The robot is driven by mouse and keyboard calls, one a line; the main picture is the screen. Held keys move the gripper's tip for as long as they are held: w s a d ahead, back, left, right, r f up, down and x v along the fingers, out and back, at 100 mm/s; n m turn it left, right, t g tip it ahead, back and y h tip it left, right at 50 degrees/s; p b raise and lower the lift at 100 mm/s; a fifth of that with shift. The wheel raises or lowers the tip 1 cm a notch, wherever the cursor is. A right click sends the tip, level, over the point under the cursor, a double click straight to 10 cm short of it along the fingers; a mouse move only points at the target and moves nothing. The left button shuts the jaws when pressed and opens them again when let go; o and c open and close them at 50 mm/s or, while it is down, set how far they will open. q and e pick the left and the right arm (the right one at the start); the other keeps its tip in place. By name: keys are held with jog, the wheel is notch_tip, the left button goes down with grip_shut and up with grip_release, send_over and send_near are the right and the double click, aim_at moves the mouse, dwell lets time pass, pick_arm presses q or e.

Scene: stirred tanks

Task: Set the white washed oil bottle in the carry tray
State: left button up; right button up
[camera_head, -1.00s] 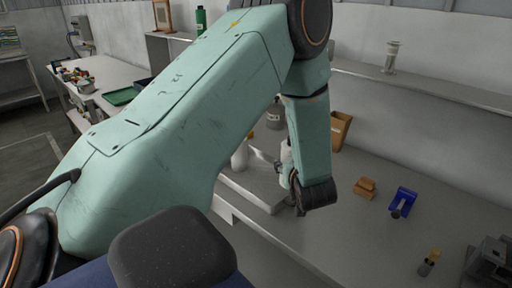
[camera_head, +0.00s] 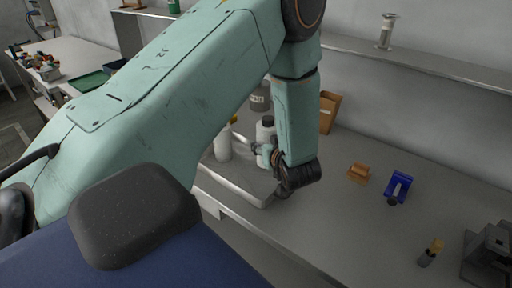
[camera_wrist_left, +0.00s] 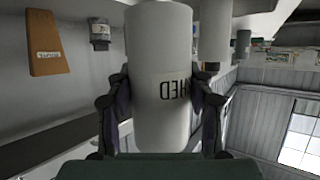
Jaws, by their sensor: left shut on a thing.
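The white washed oil bottle (camera_head: 265,131) has a dark cap and looks upright. My left gripper (camera_head: 266,155) is shut around it. In the left wrist view the bottle (camera_wrist_left: 160,50) fills the middle between both fingers, with part of a label reading "HED" inverted. The pale carry tray (camera_head: 236,187) lies at the bench's near edge, below the bottle and gripper. I cannot tell whether the bottle's base touches it; my gripper and forearm hide part of that area. My right gripper is not in view.
Another white bottle (camera_head: 223,146) with a yellow top stands left of the held one. A grey jar (camera_head: 260,99) and a tan box (camera_head: 328,112) stand behind. An orange block (camera_head: 358,173) and a blue holder (camera_head: 398,187) sit right. The bench between is clear.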

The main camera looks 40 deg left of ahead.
pick_arm(q)
jog(key=f, duration=0.3)
jog(key=shift+w+f, duration=0.2)
jog(key=shift+f, duration=0.05)
jog(key=f, duration=0.3)
jog(key=shift+s+d, duration=0.15)
jog(key=shift+s, duration=0.1)
jog(key=shift+f, duration=0.25)
jog(key=shift+w+f, duration=0.25)
jog(key=shift+s+f, duration=0.1)
jog(key=o, duration=1.2)
jog(key=shift+s, duration=0.15)
jog(key=shift+o, duration=1.4)
jog(key=shift+w, duration=0.2)
